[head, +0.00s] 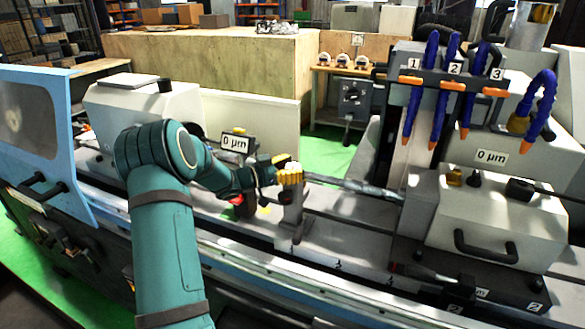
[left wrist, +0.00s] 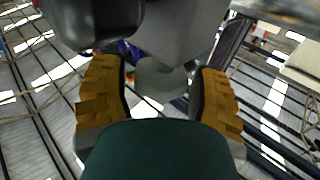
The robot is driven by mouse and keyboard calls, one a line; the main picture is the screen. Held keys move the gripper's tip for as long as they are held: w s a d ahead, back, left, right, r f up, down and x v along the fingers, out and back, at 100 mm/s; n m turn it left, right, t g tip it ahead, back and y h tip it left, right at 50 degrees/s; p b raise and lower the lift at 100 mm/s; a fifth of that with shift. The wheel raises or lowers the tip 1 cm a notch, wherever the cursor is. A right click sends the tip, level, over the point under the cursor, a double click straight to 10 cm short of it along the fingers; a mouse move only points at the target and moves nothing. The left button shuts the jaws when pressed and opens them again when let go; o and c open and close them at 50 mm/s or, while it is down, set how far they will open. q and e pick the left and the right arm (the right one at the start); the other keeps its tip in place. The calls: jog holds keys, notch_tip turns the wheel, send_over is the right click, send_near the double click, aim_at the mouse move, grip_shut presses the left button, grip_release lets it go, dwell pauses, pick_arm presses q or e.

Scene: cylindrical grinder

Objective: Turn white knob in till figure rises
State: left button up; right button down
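My left gripper (head: 284,169) is at the steady post in the middle of the machine bed, its yellow-padded fingers beside the white knob (head: 293,166). In the left wrist view the fingers (left wrist: 160,95) stand apart, with a pale, rounded part, apparently the knob (left wrist: 160,78), between them. Narrow gaps seem to show beside it; firm contact cannot be made out. One figure plate (head: 235,143) behind my gripper reads 0 µm. A second plate (head: 491,156) on the right-hand housing also reads 0 µm. My right gripper is not in view.
A long shaft (head: 350,185) runs from the post to the right-hand housing (head: 500,215). Blue coolant hoses (head: 420,90) hang above it. A blue door (head: 40,140) stands at left. The bed right of the post (head: 340,235) has free room.

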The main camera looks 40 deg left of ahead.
pick_arm(q)
jog(key=shift+o, duration=0.5)
jog(key=v, duration=1.2)
